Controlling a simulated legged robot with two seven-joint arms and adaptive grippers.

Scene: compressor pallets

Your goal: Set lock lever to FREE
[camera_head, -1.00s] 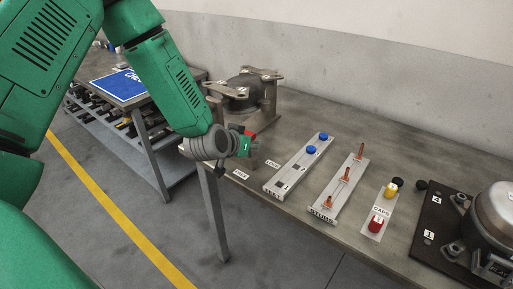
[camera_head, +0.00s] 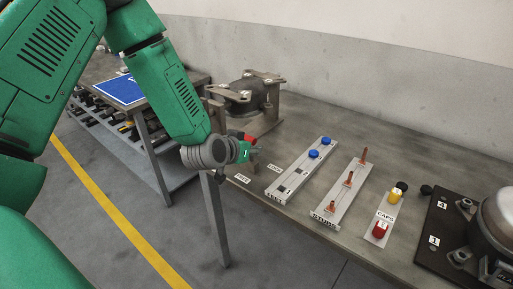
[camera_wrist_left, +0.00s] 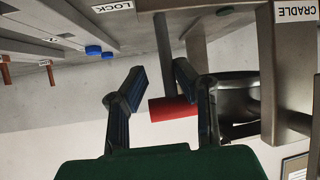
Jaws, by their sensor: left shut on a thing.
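The lock lever has a red grip (camera_wrist_left: 172,108) on a grey shaft (camera_wrist_left: 165,55). In the left wrist view the red grip and shaft lie between the two fingers of my left gripper (camera_wrist_left: 160,88), which is shut on the lever. In the head view my left gripper (camera_head: 246,151) is at the bench's front left edge, with a bit of the red grip (camera_head: 248,138) showing by it. The FREE label (camera_head: 243,178) lies just below the gripper, and the LOCK label (camera_head: 275,169) to its right. The lever's base is hidden in the head view. My right gripper is not in view.
A cradle (camera_head: 262,125) with a dark compressor stands behind the gripper. To the right are a tray with blue buttons (camera_head: 291,180), a stud tray (camera_head: 336,208), a caps tray (camera_head: 376,226) and a dark pallet (camera_head: 430,250).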

